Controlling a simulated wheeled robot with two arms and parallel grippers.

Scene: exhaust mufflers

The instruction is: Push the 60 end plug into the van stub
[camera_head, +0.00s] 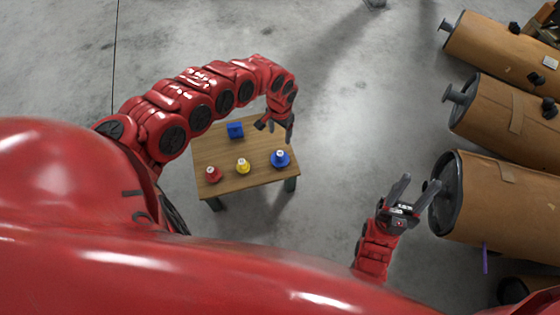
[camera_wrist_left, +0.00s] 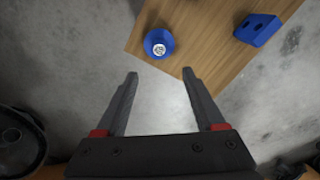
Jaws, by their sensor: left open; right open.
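Three plugs stand on the small wooden table: a red plug (camera_head: 213,174), a yellow plug (camera_head: 243,166) and a blue plug (camera_head: 281,159). Each has a pale top mark too small to read in the head view, so I cannot tell which is the 60. The blue plug (camera_wrist_left: 159,43) also shows in the left wrist view, beyond my fingertips. My left gripper (camera_head: 276,130) is open and empty above the table's far right side; its fingers (camera_wrist_left: 160,73) are apart. My right gripper (camera_head: 420,186) is open and empty beside the nearest muffler's end. I cannot tell which stub is the van's.
A blue block (camera_head: 235,130) sits at the table's back. Three large brown mufflers lie at the right: the far one (camera_head: 500,45), the middle one (camera_head: 500,105) and the near one (camera_head: 500,195). Stubs project from the far and middle ends. Grey floor between table and mufflers is clear.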

